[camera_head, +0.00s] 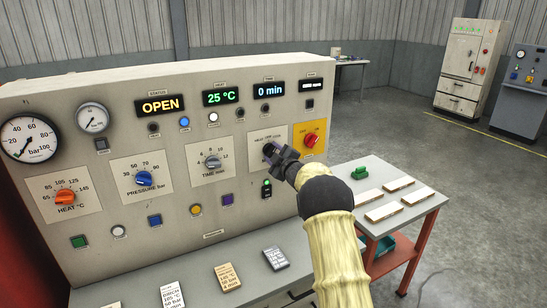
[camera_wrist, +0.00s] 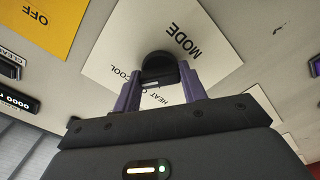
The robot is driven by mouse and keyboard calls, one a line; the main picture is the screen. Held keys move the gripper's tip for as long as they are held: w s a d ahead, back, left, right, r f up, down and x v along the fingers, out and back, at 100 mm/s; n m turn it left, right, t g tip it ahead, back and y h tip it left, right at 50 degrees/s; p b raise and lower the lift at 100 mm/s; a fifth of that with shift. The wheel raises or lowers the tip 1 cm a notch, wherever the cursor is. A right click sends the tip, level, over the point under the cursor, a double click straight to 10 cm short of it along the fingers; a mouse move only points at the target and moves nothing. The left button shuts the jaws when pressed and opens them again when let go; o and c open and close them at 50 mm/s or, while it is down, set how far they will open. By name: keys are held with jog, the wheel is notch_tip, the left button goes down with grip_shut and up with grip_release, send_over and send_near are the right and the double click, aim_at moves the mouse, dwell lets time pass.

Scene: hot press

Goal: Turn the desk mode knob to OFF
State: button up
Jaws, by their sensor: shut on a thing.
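The black mode knob (camera_wrist: 158,66) sits on a white plate (camera_wrist: 205,60) printed MODE, HEAT and COOL in the wrist view, where the picture is turned nearly upside down. My gripper (camera_wrist: 156,85) is shut on the knob, with one purple finger on each side. A small white mark shows on the knob's near side, by the HEAT and COOL print. The lettering between those two words is hidden by the knob and fingers. In the head view my gripper (camera_head: 274,153) reaches the mode plate (camera_head: 256,137) from the lower right and covers most of the knob.
A red switch (camera_head: 311,140) on a yellow plate is close to the right of my gripper. The time knob (camera_head: 212,162) is to the left. Displays read OPEN, 25 °C and 0 min. A side table (camera_head: 416,211) with pale strips and a green piece stands right.

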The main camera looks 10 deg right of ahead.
jog(key=shift+f+n+b, duration=0.15)
jog(key=shift+n+b, duration=3.25)
jog(key=shift+b, duration=1.05)
jog(key=o, duration=1)
jog(key=shift+s+a, duration=0.1)
jog(key=shift+s, duration=0.1)
